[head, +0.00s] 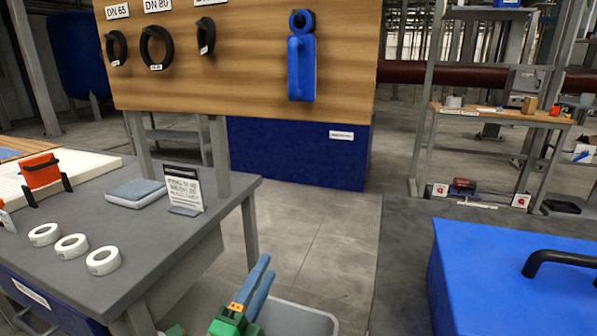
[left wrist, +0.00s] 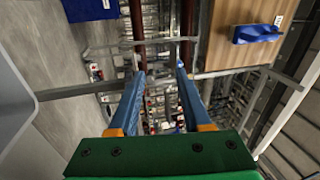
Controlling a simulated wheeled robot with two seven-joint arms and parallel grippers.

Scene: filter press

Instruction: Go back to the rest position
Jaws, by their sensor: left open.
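My left gripper (head: 263,270) shows at the bottom middle of the head view, with a green body and blue fingers pointing up and away. In the left wrist view its two blue fingers (left wrist: 160,72) stand apart with nothing between them. It is open and empty, beside the front right end of the grey table (head: 150,232) and over or in front of a grey bin (head: 300,318); the exact height cannot be told. My right gripper is not in view.
White rings (head: 103,262), a sign (head: 184,188) and an orange item (head: 41,170) are on the grey table. A wooden board (head: 250,60) holds black rings and a blue tool (head: 301,65). A blue box (head: 515,275) stands at right. Floor between is clear.

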